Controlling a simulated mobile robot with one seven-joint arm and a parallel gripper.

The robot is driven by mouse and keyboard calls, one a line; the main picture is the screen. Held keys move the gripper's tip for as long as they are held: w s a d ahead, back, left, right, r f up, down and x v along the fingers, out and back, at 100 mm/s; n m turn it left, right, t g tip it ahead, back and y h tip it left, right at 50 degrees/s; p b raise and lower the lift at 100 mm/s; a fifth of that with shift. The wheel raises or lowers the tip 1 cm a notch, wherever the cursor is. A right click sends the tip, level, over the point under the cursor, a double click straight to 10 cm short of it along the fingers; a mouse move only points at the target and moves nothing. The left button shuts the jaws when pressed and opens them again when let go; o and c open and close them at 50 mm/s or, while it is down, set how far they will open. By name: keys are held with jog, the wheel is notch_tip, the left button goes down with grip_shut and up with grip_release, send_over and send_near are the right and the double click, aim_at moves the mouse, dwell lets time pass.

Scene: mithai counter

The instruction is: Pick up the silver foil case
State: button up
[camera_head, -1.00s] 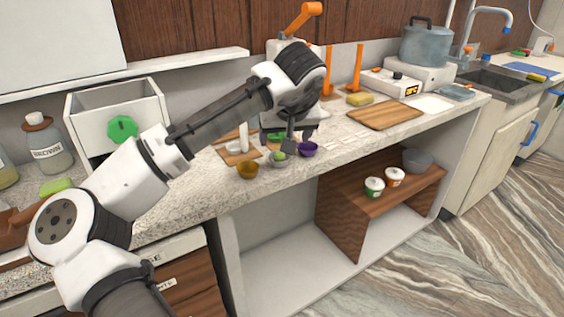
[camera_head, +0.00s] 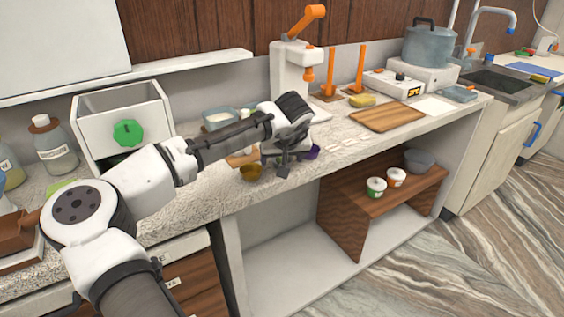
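My gripper (camera_head: 282,163) is low over the front of the counter, between a gold foil case (camera_head: 250,173) on its left and a purple foil case (camera_head: 313,152) on its right. The silver foil case is hidden now behind my gripper; the earlier frame shows it between the gold and purple cases with a green piece in it. The fingers are small and dark here. I cannot tell if they are open, shut or touching the silver case.
A white press with orange handles (camera_head: 292,70) stands behind my gripper. A white bin with a green knob (camera_head: 127,132) stands left, beside my arm. A wooden board (camera_head: 387,117) and small white cards (camera_head: 345,141) lie right. The counter's front edge is close to the cases.

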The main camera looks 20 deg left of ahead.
jog(key=c, duration=1)
jog(key=shift+r, duration=0.15)
